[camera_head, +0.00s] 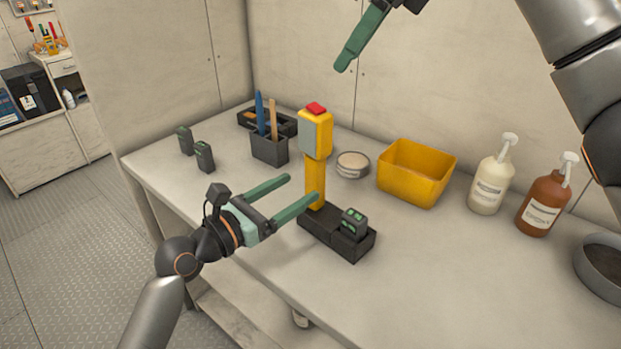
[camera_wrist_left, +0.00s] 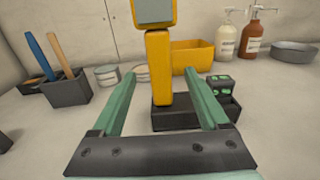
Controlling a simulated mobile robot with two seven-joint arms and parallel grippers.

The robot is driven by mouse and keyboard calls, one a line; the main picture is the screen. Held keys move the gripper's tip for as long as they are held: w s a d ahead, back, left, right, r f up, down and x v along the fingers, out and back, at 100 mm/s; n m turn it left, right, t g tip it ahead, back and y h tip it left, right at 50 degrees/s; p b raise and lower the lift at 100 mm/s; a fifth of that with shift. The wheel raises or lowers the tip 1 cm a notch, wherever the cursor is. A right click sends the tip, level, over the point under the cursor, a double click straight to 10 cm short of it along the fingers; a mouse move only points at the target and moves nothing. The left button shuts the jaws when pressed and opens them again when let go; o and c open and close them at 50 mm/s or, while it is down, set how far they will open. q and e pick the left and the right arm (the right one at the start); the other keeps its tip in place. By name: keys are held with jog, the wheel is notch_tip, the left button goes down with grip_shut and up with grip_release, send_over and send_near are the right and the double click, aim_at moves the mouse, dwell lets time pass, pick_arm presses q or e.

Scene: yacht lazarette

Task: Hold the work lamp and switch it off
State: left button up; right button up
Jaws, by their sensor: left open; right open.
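The yellow work lamp (camera_head: 315,150) stands upright in a black base (camera_head: 321,229) on the bench, with a red button (camera_head: 316,109) on top and a grey face on its head. A small black block with green marks (camera_head: 353,222) sits in the base beside it. My left gripper (camera_head: 302,190) is open beside the lamp's yellow handle, its fingers pointing at it. In the left wrist view the handle (camera_wrist_left: 159,68) shows ahead between the fingertips. My right gripper (camera_head: 343,68) is in the air above and right of the lamp; only part of it shows.
A yellow bin (camera_head: 416,173), a round tin (camera_head: 352,164), a white pump bottle (camera_head: 490,183) and a brown pump bottle (camera_head: 543,204) stand right of the lamp. A tool cup (camera_head: 270,149) and two small black blocks (camera_head: 204,156) are left. The bench front is clear.

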aim_at(309, 181)
pick_arm(q)
jog(key=x, duration=0.6)
jog(key=shift+w+d, duration=0.1)
grip_shut()
dwell(0.6)
dwell(0.4)
dwell(0.6)
